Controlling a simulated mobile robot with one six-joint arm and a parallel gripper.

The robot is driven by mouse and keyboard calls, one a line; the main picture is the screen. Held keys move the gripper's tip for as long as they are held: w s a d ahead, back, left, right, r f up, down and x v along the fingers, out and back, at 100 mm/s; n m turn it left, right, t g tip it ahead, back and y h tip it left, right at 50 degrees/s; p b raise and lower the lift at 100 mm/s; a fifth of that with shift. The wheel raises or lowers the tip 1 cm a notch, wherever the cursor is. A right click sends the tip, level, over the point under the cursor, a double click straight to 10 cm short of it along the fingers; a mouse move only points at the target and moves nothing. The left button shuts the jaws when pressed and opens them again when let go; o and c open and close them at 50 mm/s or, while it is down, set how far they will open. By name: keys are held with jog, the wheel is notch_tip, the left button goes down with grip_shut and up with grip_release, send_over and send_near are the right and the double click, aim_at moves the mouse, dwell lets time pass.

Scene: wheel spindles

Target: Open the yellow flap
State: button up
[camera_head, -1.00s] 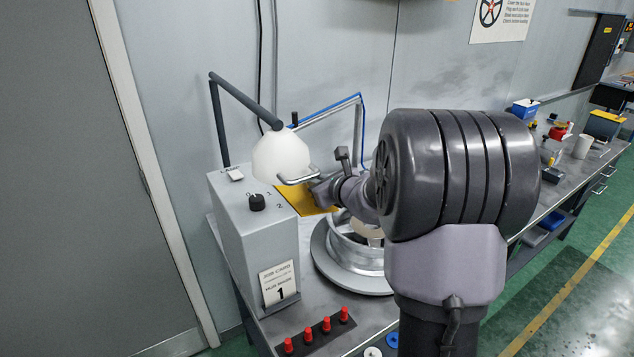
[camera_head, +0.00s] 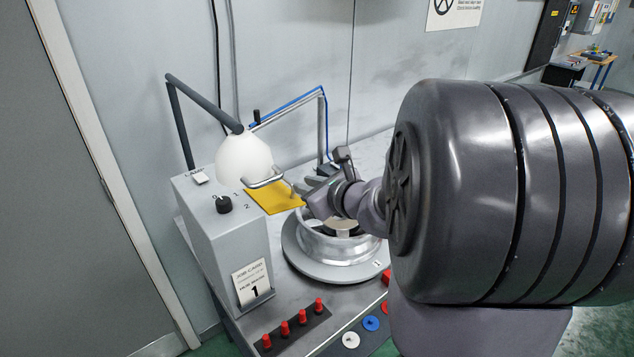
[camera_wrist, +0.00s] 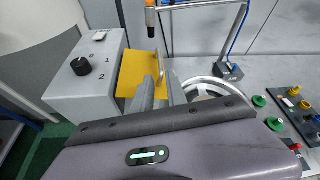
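In the head view my gripper (camera_head: 306,193) is at the flap's right edge, above the rim. Nothing is seen held.
The grey control box (camera_head: 225,240) with a black knob stands left of the flap. A white lamp (camera_head: 243,158) hangs over it. A silver wheel rim (camera_head: 325,245) sits below my wrist. Red pegs (camera_head: 301,317) stand in front. A metal frame (camera_wrist: 205,5) rises behind.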

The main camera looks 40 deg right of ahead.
jog(key=v, duration=0.4)
jog(key=shift+s+p, duration=0.2)
jog(key=shift+p, duration=0.15)
jog(key=s+a+f+n+g+y+b, duration=0.1)
jog(key=s+a+n+g+y+b, duration=0.15)
jog(key=a+n, duration=0.6)
jog(key=s+a+f+n+g+y+b, duration=0.1)
jog(key=a+n+y, duration=0.35)
jog(key=a, duration=0.75)
jog(key=s+a+f+n+g+h+b, duration=0.1)
jog(key=s+a+f+n+g+h, duration=0.1)
jog(key=s+n, duration=0.5)
jog(key=s+a+f+n+g+h+b, duration=0.1)
jog(key=s+a+f+n+g+b, duration=0.1)
jog(key=s+n, duration=0.5)
jog(key=a+f+n, duration=0.1)
jog(key=a+n, duration=0.1)
jog(key=n, duration=0.1)
jog(key=shift+s+f+h, duration=0.15)
jog(key=shift+f+h, duration=0.1)
jog(key=shift+h, duration=0.15)
